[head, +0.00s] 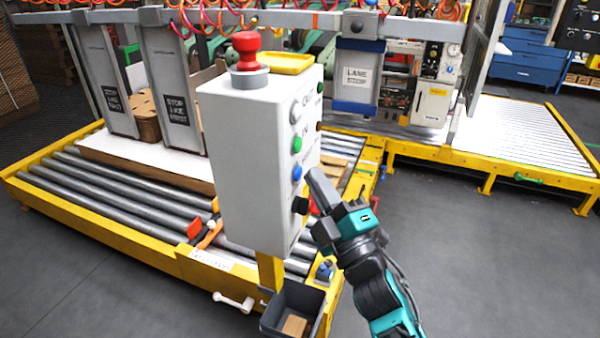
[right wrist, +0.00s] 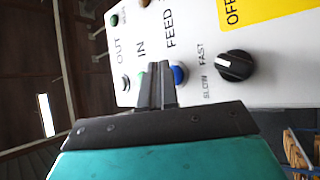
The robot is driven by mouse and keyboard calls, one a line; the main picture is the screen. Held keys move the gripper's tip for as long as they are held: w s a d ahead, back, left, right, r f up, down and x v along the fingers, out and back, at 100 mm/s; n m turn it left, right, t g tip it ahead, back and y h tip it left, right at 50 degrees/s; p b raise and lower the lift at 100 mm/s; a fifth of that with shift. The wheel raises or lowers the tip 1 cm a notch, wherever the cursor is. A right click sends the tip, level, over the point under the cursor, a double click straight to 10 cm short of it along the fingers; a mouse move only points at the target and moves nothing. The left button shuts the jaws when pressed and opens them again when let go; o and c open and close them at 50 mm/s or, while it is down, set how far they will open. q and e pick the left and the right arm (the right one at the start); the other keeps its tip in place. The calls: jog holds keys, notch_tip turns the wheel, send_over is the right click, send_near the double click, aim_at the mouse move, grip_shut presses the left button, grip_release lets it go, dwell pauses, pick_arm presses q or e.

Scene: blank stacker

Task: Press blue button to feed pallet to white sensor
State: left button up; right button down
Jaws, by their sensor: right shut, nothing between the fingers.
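The blue button (head: 297,173) is on the button face of a white control box (head: 245,165). It also shows in the right wrist view (right wrist: 180,74), marked FEED. My right gripper (head: 314,176) is shut and empty, its tips at the panel close beside the blue button. In the right wrist view the closed fingers (right wrist: 157,82) partly overlap the button's left edge; I cannot tell whether they touch it. A pallet (head: 110,152) with a white top lies on the roller conveyor behind the box. I cannot pick out the white sensor. My left gripper is not in view.
A green button (head: 297,145) sits above the blue one and a black speed knob (head: 301,205) below. A red mushroom button (head: 246,50) and a yellow tray (head: 287,64) top the box. A grey bin (head: 292,308) hangs below. Floor at right is clear.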

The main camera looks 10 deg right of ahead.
jog(key=shift+w+a+r, duration=0.15)
jog(key=shift+w+a, duration=0.2)
jog(key=shift+a, duration=0.2)
dwell(0.6)
jog(key=shift+s+d, duration=0.55)
jog(key=shift+d, duration=0.25)
jog(key=s+d, duration=0.1)
jog(key=d, duration=0.1)
jog(key=s+d+p, duration=0.1)
jog(key=s+d, duration=0.1)
jog(key=shift+d, duration=0.1)
jog(key=shift+w, duration=0.1)
dwell(1.4)
